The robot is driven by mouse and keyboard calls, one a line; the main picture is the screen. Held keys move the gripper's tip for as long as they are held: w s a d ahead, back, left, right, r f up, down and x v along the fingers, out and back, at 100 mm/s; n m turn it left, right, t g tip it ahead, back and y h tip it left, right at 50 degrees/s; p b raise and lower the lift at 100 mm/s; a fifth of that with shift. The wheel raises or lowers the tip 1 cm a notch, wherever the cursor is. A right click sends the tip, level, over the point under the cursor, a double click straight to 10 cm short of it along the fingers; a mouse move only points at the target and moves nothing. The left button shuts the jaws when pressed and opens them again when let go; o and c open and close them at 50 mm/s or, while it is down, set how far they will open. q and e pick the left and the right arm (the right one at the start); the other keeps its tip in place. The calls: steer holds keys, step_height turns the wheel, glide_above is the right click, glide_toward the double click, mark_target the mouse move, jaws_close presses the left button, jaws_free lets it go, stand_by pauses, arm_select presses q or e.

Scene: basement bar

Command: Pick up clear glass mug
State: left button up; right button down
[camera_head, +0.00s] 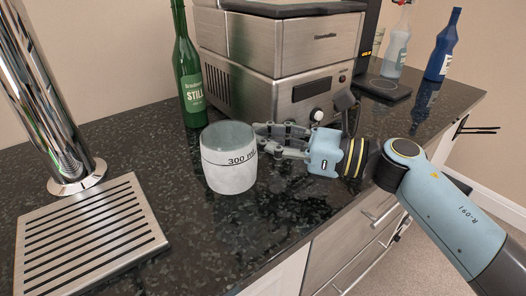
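The clear glass mug (229,172) stands upright on the dark speckled counter, left of the picture's middle. It is a wide, greyish see-through cylinder marked "300 ml". My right gripper (262,139) comes in from the right, low over the counter. Its two grey fingers are spread apart, with their tips at the right side of the mug. I cannot tell whether they touch it. No handle shows clearly; the fingers may hide it. My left gripper is not in view.
A green bottle (188,75) stands close behind the mug, beside a steel coffee machine (290,50). A steel drip tray (88,236) and chrome tap column (45,100) are at left. A clear bottle (396,50) and blue bottle (442,48) stand far right. Counter in front is clear.

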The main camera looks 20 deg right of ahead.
steer(key=s+d+r+b, duration=0.1)
steer(key=s+d+r, duration=0.6)
steer(key=d, duration=0.2)
steer(key=shift+s+r, duration=0.25)
steer(key=shift+r, duration=0.1)
steer(key=shift+c, duration=2.1)
jaws_free()
steer(key=v, duration=0.6)
steer(key=shift+o, duration=0.3)
steer(key=shift+v, duration=0.75)
